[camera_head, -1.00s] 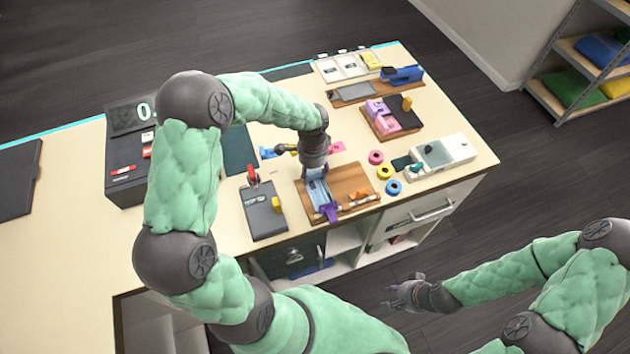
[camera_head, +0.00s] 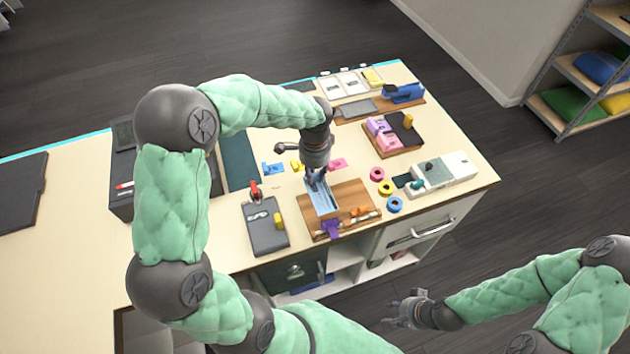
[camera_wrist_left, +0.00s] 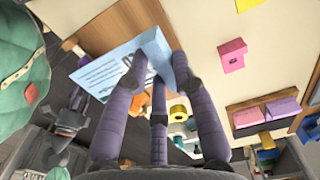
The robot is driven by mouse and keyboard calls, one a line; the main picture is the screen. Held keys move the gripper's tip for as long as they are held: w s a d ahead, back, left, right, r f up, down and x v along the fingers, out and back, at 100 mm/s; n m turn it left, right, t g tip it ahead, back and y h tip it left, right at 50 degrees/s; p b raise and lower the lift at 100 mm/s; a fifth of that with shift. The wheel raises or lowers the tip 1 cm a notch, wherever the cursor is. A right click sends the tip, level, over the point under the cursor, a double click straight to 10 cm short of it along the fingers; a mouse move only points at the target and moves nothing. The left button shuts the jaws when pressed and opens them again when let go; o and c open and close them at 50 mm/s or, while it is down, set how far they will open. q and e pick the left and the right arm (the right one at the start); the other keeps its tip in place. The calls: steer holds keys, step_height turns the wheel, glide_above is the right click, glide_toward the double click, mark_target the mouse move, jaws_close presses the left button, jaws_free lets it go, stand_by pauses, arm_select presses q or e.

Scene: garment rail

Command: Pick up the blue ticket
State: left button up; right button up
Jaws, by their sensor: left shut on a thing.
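A light blue ticket (camera_head: 324,202) with printed text is over the brown wooden board (camera_head: 357,198) near the front of the table. It also shows in the left wrist view (camera_wrist_left: 103,73), between my gripper's fingers, with a raised block-like end. My left gripper (camera_head: 316,180) points down and is shut on this ticket; its fingers (camera_wrist_left: 158,80) hide part of it. I cannot tell whether the ticket is clear of the board. My right gripper (camera_head: 393,313) is empty and appears open, off the front of the table.
Small blue (camera_head: 272,168), yellow (camera_head: 296,166) and pink (camera_head: 337,164) tags lie behind the board. Several tape rolls (camera_head: 384,188) and a white device (camera_head: 448,172) are right. A purple piece (camera_head: 331,228) is at the board's front.

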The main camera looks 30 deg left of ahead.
arm_select(q)
step_height(320, 180, up, 3)
steer(key=shift+f, duration=0.1)
steer(key=shift+r+p, duration=2)
steer(key=shift+r, duration=0.35)
